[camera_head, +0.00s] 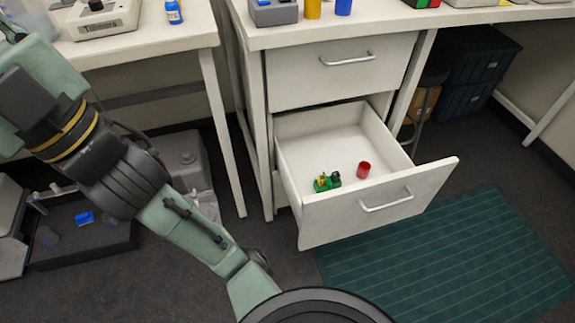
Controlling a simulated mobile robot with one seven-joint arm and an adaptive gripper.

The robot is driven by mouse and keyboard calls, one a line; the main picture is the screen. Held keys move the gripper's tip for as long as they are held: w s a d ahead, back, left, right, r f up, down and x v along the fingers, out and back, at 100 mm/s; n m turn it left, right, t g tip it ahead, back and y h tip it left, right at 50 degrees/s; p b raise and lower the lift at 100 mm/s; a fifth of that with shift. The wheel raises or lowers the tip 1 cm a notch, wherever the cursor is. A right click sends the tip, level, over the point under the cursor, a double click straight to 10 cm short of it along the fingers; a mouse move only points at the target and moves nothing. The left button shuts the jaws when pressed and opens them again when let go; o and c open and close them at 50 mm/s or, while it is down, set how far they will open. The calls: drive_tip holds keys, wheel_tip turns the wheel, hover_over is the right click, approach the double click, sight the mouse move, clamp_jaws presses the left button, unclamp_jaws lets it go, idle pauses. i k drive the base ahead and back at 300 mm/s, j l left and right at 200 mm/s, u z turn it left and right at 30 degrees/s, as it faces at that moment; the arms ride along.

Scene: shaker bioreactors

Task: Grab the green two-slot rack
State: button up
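A small green rack (322,186) lies in the open lower drawer (310,149), near its front panel. Something yellow and something dark green show on or in the rack; they are too small to make out. A red cylinder (364,170) stands to the right of the rack, apart from it. My arm runs from the bottom middle up to the left edge, well away from the drawer. My gripper is not seen in this view.
The upper drawer (330,76) is shut. Bottles and devices stand on the worktops above. A green mat (450,265) lies on the floor at the right. Dark bins (470,75) stand under the right bench. A grey tray (75,245) with small items is on the left floor.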

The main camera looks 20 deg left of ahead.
sight(329, 186)
drive_tip(key=u, duration=0.2)
drive_tip(key=i+l+u, duration=0.1)
drive_tip(key=l+u, duration=0.65)
drive_tip(key=u, duration=0.15)
drive_tip(key=l+u, duration=0.1)
drive_tip(key=l, duration=0.3)
drive_tip(key=k+l+u, duration=0.1)
drive_tip(key=l, duration=0.3)
drive_tip(key=k+l+u, duration=0.15)
drive_tip(key=l, duration=0.2)
drive_tip(key=k+l, duration=0.1)
drive_tip(key=l, duration=0.5)
drive_tip(key=k+l+z, duration=0.1)
drive_tip(key=l, duration=0.5)
drive_tip(key=i+l, duration=0.1)
drive_tip(key=i+j+u, duration=0.1)
drive_tip(key=i, duration=0.3)
drive_tip(key=i+l, duration=0.15)
drive_tip(key=i, duration=0.25)
